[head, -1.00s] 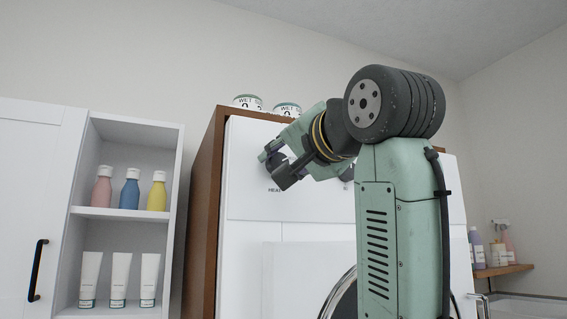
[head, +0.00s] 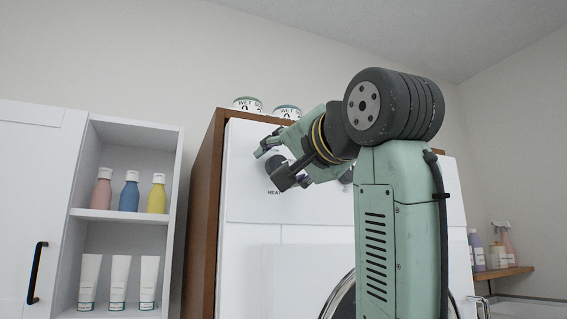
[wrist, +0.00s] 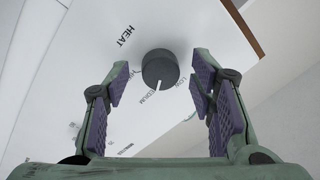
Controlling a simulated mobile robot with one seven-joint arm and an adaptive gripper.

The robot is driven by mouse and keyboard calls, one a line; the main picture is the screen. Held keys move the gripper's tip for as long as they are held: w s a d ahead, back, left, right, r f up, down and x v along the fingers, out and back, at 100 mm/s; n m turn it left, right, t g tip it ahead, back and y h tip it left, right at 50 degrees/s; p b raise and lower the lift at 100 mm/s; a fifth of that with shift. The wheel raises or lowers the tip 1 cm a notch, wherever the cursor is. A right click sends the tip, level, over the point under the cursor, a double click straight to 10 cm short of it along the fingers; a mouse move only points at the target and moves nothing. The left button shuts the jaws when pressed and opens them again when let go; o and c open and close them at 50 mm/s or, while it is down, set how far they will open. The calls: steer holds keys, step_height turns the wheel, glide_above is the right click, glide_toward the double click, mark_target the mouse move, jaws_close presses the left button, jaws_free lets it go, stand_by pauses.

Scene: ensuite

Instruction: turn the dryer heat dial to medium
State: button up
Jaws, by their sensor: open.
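The round dark heat dial (wrist: 160,68) is on the dryer's white panel (wrist: 205,40), beside the word HEAT. In the wrist view its white pointer mark faces down toward the printed MEDIUM; LOW is printed to the right of that. My gripper (wrist: 160,82) is open, with one purple-padded finger on each side of the dial and visible gaps between. I cannot tell how far the fingertips are from the panel. In the head view my gripper (head: 270,162) is in front of the dial and partly hides it.
Two labelled tins (head: 248,104) stand on top of the brown cabinet (head: 205,200) around the dryer. At left, a white shelf (head: 105,213) holds bottles and tubes. A small wooden shelf (head: 505,271) with bottles is at right. My arm hides much of the dryer's right side.

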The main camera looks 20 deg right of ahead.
steer(key=shift+s, duration=0.15)
steer(key=s, duration=1.1)
steer(key=shift+s+d+f, duration=0.35)
steer(key=shift+s+d, duration=0.05)
